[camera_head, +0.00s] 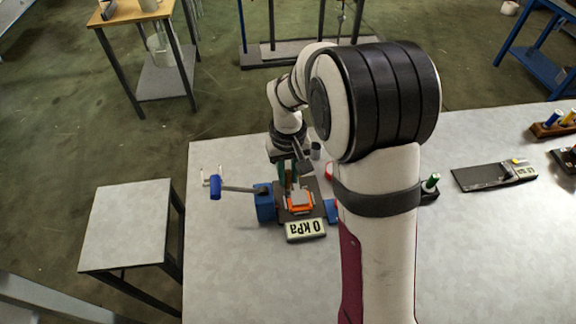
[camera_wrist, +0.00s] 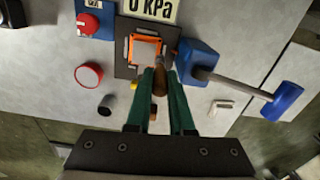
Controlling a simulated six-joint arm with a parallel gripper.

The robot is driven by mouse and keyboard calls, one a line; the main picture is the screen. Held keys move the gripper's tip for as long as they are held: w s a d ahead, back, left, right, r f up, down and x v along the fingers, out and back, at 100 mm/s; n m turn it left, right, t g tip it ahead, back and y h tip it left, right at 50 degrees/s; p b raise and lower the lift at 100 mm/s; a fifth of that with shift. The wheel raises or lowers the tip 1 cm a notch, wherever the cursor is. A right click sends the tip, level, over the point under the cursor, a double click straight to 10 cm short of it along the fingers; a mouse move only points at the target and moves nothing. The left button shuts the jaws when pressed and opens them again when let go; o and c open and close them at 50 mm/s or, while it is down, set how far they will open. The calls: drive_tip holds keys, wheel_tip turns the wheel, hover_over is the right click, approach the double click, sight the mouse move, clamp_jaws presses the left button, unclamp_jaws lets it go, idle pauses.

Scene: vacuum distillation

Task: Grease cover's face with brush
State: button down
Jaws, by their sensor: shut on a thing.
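The brush has a brown wooden handle (camera_wrist: 159,82); its bristle end is not clear. My gripper (camera_wrist: 158,78) is shut on the handle between its two green fingers. In the head view my gripper (camera_head: 288,180) is over the back edge of a dark plate. On that plate sits a square orange-edged piece with a pale grey face (camera_wrist: 146,49), which seems to be the cover; it also shows in the head view (camera_head: 299,199). The brush's far end is by the square's near right corner in the wrist view. I cannot tell whether it touches.
A blue block with a grey lever and blue handle (camera_wrist: 284,101) stands beside the plate. A gauge reading 0 kPa (camera_head: 305,229) stands at its front. The table's left front is clear.

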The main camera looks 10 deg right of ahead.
drive_tip(key=shift+f, duration=0.45)
drive_tip(key=shift+d, duration=2.95)
drive_tip(key=shift+a+r, duration=0.15)
drive_tip(key=shift+a, duration=1.2)
drive_tip(key=shift+a+r, duration=0.1)
drive_tip(key=shift+a, duration=1.25)
drive_tip(key=shift+w+a, duration=0.1)
drive_tip(key=shift+a, duration=0.2)
drive_tip(key=shift+w, duration=0.35)
drive_tip(key=shift+d, duration=3.15)
drive_tip(key=shift+a, duration=3.15)
drive_tip(key=shift+f, duration=0.15)
drive_tip(key=shift+r, duration=3.45)
